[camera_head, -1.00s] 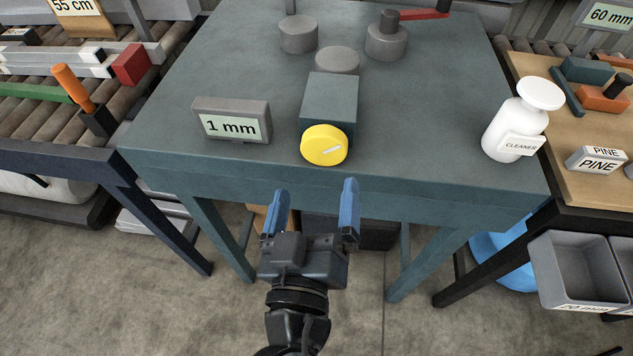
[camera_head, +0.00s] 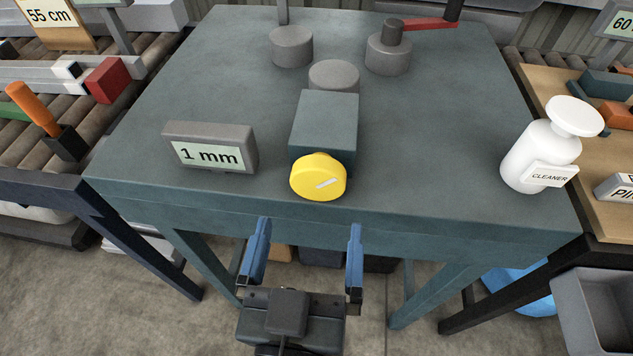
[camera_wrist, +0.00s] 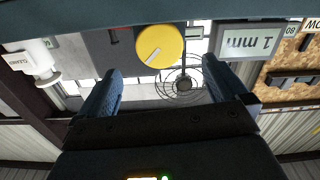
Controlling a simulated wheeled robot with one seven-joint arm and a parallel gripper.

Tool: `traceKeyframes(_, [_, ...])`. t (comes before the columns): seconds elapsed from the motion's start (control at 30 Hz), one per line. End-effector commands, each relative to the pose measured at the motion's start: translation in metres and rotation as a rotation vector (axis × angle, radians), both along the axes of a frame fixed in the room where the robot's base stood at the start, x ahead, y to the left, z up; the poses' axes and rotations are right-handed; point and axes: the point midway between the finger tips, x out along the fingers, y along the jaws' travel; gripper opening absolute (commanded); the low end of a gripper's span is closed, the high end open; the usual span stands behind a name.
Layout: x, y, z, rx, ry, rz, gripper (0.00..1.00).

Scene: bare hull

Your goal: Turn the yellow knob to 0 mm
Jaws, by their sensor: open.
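The yellow knob (camera_head: 318,177) is on the front face of a teal block (camera_head: 325,121) on the table. The knob also shows in the wrist view (camera_wrist: 159,46), just beyond the fingertips. A grey display (camera_head: 210,148) left of the knob reads "1 mm"; it appears upside down in the wrist view (camera_wrist: 247,44). My gripper (camera_head: 306,246) is open and empty, with blue fingers apart. It is in front of the table's front edge, short of the knob and not touching it.
The teal table (camera_head: 440,140) has a white cleaner bottle (camera_head: 539,158) at its right edge and grey cylinders (camera_head: 291,46) behind the block. A red crank arm (camera_head: 430,24) is at the back. Conveyors flank the table. The table top between display and bottle is otherwise clear.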

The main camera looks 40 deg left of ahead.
Motion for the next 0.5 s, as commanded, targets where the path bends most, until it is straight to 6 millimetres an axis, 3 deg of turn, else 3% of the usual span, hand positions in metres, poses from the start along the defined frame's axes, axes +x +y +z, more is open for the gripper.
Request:
traceKeyframes(0.3, [0.041, 0.026, 0.003, -0.001, -0.002, 0.0, 1.0])
traceKeyframes(0.5, [0.055, 0.034, 0.002, -0.002, -0.002, 0.0, 1.0])
